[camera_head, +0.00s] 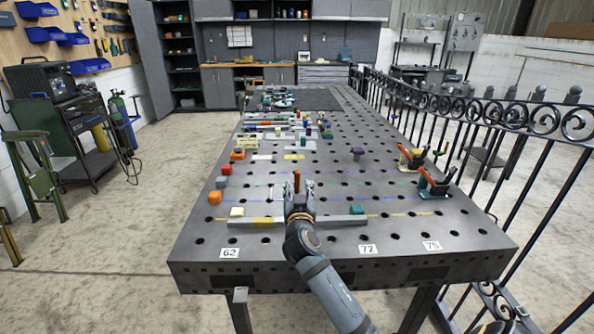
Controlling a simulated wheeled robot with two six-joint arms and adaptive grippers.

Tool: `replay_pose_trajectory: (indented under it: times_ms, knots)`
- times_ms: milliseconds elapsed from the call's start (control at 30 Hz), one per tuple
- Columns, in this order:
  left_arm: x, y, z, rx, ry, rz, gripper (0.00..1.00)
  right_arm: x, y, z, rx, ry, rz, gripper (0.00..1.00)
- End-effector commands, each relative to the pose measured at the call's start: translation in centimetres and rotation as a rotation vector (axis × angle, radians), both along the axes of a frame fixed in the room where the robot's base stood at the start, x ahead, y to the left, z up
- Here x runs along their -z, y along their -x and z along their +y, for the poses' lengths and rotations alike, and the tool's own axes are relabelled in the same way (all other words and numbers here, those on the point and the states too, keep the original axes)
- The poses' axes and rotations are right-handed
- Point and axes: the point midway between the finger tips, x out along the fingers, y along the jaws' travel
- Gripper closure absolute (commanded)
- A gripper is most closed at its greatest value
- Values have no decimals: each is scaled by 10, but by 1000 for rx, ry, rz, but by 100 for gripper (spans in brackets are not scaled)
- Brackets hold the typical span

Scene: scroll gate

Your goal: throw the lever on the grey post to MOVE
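My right gripper (298,190) reaches in from the bottom of the head view, low over the near middle of the steel table. A small upright orange-brown piece (297,181), which looks like the lever, shows between its two grey fingertips. I cannot tell whether the fingers touch it. The grey post under it is hidden by the gripper or cannot be told apart from it. No MOVE marking can be read. My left gripper is not in view.
The perforated table (370,190) has a long grey bar (345,220) with a teal block (356,210) near the gripper. Small coloured blocks line the left side. The middle right is mostly clear.

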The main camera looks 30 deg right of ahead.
Motion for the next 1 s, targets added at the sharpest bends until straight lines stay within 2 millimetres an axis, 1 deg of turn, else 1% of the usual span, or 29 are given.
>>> replay_pose_trajectory:
  times_ms: [33,100,167,267,400,467,533,800,1000]
  knots:
    - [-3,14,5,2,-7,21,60,-3,-8,-6,1,4,1,60]
    - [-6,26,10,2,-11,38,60,-3,-22,-14,2,3,2,60]
    - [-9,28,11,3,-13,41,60,-4,-33,-21,2,3,2,60]
    - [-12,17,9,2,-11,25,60,-3,-51,-32,2,1,2,60]
    - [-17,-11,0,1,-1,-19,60,-2,-68,-43,2,1,2,60]
    - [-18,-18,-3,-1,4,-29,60,-2,-73,-46,2,1,3,60]
    - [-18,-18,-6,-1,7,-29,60,-1,-76,-48,2,1,3,60]
    - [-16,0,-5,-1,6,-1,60,0,-78,-48,1,1,3,60]
    - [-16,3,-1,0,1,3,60,0,-77,-48,1,0,4,88]
